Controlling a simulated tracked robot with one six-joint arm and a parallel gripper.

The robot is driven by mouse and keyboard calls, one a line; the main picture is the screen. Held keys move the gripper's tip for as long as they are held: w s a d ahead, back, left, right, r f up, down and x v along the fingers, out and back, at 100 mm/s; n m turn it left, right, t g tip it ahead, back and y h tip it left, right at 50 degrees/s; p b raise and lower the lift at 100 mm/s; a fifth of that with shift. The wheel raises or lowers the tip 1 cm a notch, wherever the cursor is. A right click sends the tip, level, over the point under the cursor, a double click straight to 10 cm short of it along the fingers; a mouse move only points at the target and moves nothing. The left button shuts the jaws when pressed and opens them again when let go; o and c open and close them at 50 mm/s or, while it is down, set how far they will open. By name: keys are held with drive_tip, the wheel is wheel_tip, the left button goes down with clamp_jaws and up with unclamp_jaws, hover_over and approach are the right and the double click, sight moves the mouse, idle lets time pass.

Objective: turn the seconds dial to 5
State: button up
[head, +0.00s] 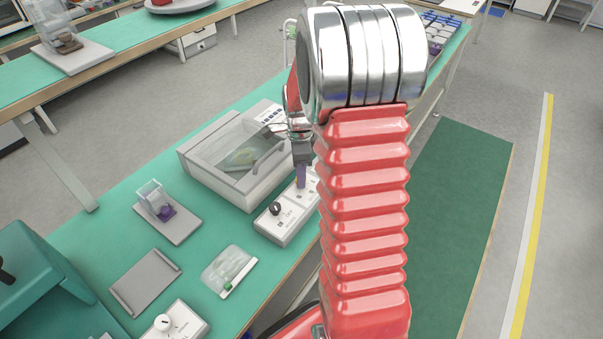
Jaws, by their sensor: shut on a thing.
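A white control box (278,224) with small printed labels sits near the right edge of the green bench. A black knob (275,209) shows on its near left part. My gripper (301,184) points down at the far part of the same box, with its purple fingertips at the panel. It is shut on what appears to be the seconds dial there. The fingers hide that dial, and my red arm covers the box's right side. I cannot read the dial's setting or the scale.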

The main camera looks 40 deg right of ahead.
drive_tip(key=shift+w+d, duration=0.1)
drive_tip(key=shift+d, duration=0.05)
drive_tip(key=c, duration=0.3)
drive_tip(key=shift+c, duration=0.2)
drive_tip(key=shift+n, duration=0.5)
drive_tip(key=n, duration=0.4)
drive_tip(key=shift+r, duration=0.1)
drive_tip(key=n, duration=0.4)
drive_tip(key=shift+w, duration=0.1)
drive_tip(key=n, duration=0.4)
drive_tip(key=shift+n, duration=0.3)
drive_tip(key=n, duration=1)
drive_tip(key=shift+n, duration=0.3)
